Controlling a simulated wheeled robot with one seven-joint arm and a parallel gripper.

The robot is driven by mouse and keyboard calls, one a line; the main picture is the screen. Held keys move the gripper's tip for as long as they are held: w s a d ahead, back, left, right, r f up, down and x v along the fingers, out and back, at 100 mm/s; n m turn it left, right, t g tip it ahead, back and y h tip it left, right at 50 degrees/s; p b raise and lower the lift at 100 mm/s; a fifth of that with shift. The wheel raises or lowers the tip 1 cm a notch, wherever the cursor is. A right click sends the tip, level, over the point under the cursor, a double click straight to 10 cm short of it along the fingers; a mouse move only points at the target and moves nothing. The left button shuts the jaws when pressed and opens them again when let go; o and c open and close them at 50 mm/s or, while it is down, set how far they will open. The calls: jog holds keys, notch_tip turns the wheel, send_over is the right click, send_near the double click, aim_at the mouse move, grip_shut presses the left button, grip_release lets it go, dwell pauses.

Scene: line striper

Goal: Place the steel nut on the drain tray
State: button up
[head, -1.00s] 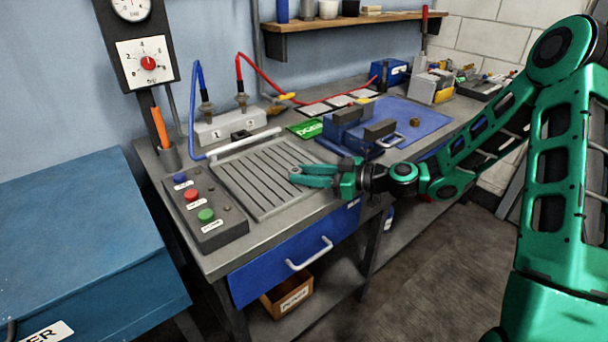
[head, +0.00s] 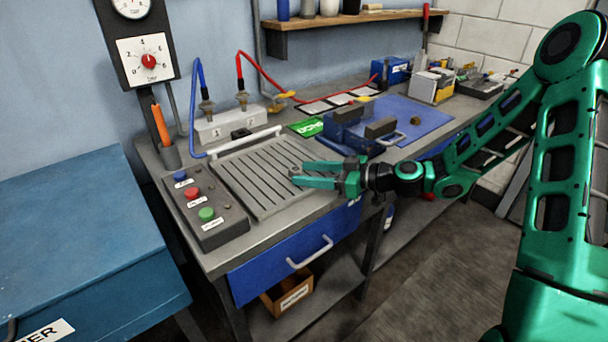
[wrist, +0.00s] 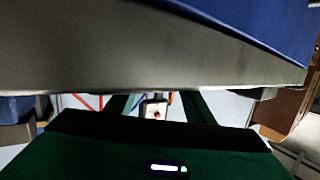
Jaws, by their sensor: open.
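The drain tray (head: 262,205) is a grey grooved plate at the front left of the bench. My gripper (head: 297,175) has two green fingers, spread apart, low over the tray's right side. A small grey piece (head: 295,170) shows at the fingertips and seems to be the steel nut. It appears to be on or just above the tray, but contact is too small to tell. The wrist view is mostly filled by a dark grey slab (wrist: 150,60) and shows neither fingertips nor nut.
A button box (head: 205,212) stands left of the tray. A white bar (head: 245,143) and hose fittings stand behind the tray.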

jog(key=v, duration=1.1)
jog(key=shift+s+a, duration=0.1)
